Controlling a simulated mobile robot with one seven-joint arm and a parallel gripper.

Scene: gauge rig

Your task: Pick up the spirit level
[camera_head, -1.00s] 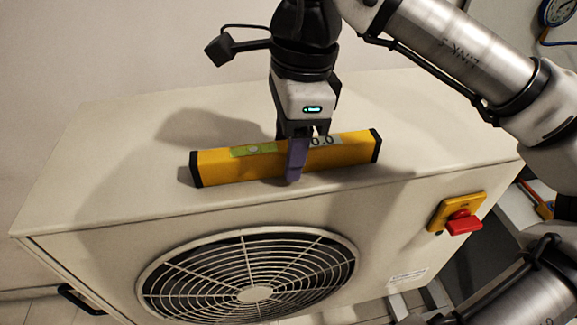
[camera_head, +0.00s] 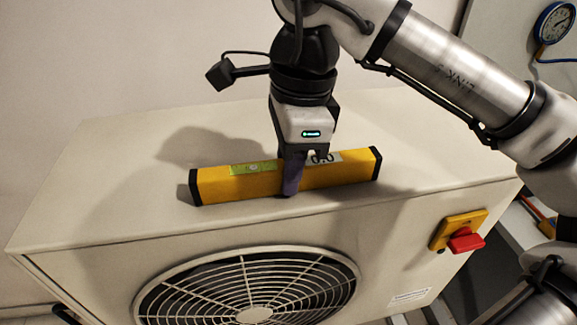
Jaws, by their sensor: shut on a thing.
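The spirit level (camera_head: 345,169) is a yellow bar with black end caps, a green vial window and a pale display. It lies along the top of a cream fan unit, near its front edge. My gripper (camera_head: 293,175) points down over the middle of the level. One purple finger shows in front of the level's near side; the other is hidden behind it. The gripper is shut on the level. I see no clear gap between the level and the top, and cannot tell whether it is lifted.
The cream fan unit (camera_head: 120,180) has a round grille (camera_head: 250,290) and a red and yellow switch (camera_head: 463,235) on its front. A gauge (camera_head: 556,22) with a blue hose is at the upper right. The unit's top is otherwise clear.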

